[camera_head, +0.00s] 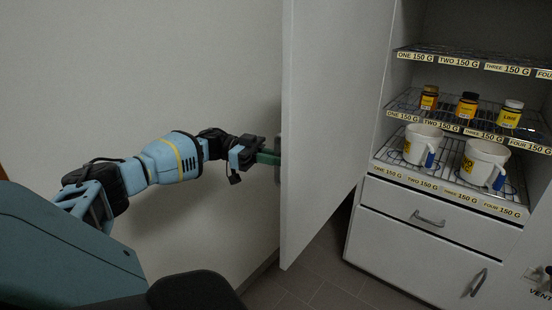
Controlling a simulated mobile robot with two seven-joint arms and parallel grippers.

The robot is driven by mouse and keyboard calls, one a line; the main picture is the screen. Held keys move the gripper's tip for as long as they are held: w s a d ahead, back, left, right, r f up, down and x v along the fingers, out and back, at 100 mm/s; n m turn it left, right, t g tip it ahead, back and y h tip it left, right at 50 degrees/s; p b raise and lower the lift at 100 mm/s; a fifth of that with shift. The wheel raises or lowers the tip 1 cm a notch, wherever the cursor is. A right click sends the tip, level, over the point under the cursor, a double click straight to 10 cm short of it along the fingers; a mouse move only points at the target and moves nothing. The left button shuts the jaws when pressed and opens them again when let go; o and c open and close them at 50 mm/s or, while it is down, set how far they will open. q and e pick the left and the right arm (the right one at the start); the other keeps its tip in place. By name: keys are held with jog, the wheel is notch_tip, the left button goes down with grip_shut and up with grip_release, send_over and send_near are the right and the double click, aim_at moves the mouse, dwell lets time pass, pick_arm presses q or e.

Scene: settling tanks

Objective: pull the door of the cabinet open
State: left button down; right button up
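The cabinet (432,190) stands at the right with its upper shelves exposed. Its white door (325,130) is swung open toward me, with a wide gap between its free edge and the cabinet front. A grey handle (277,150) shows just past the door's left edge, on the outer face, mostly hidden by the door. My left gripper (270,158) reaches in from the left, its green fingers at that handle. The fingertips are partly hidden, so I cannot tell whether they grip it. My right gripper is not in view.
Wire shelves hold small jars (467,107) and two white mugs (422,143). Below are a closed drawer (420,215) and a lower front with a handle. A plain wall (150,60) lies behind my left arm. Grey tiled floor (330,280) is clear below the door.

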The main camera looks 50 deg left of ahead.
pick_arm(q)
jog(key=c, duration=1.6)
grip_release()
jog(key=shift+w, duration=0.1)
jog(key=shift+o, duration=0.2)
